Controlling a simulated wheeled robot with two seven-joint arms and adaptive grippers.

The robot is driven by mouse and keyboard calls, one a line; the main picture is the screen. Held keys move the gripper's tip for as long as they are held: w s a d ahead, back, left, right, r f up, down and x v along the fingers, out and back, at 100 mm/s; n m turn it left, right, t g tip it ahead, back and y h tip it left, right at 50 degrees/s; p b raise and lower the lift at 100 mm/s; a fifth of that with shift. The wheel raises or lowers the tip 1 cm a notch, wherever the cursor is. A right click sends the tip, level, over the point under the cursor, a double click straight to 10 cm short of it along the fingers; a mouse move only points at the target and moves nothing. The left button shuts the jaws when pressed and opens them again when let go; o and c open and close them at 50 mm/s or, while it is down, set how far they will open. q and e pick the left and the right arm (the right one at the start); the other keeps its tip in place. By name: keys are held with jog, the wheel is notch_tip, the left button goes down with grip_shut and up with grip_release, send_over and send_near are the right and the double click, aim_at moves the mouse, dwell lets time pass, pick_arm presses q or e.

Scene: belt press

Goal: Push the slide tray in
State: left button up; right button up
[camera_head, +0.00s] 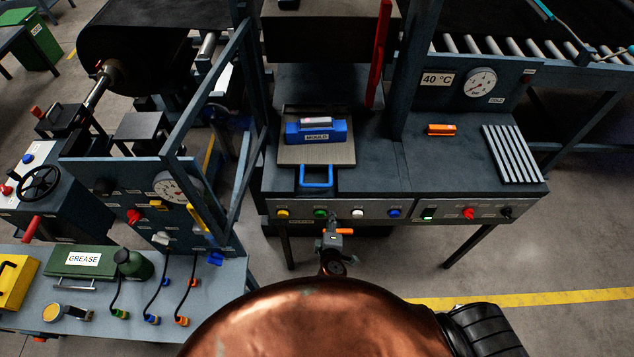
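The slide tray (341,154) is a flat tan plate on the press bench, with a blue loop handle (317,184) at its front edge. The tray sticks out in front of the dark press opening. A blue mould labelled MOULD (300,136) sits on it, with a small pale and pink piece on top. My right gripper (333,217) is in front of the bench's button panel, below the handle and apart from it in the picture. It is small and seen from above, so its finger opening is unclear. My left gripper is not in view.
The button panel (375,212) runs along the bench front. A red lever (379,55) stands right of the press opening. An orange block (441,130) and a ribbed grey plate (513,154) lie on the right. A slanted frame post (208,90) stands left of the tray.

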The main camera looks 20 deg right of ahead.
aim_at(317, 184)
jog(key=w+a+r+t, duration=0.1)
jog(key=r, duration=0.3)
jog(key=w+a+r+n+t, duration=0.1)
jog(key=w+r, duration=0.1)
jog(key=r, duration=0.2)
jog(key=w+a+r+t+p, duration=0.1)
jog(key=r, duration=0.3)
jog(key=shift+w+a+r+n, duration=0.25)
jog(key=shift+a+r+n, duration=0.1)
jog(key=shift+a+n, duration=0.05)
jog(key=x, duration=0.3)
jog(key=shift+w+d+f, duration=0.15)
jog(key=shift+w, duration=0.2)
jog(key=shift+w+d+f+p, duration=0.15)
jog(key=shift+w+p, duration=0.15)
jog(key=shift+w, duration=0.2)
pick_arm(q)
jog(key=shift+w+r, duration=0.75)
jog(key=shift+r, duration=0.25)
pick_arm(e)
grip_shut()
jog(key=shift+w, duration=0.1)
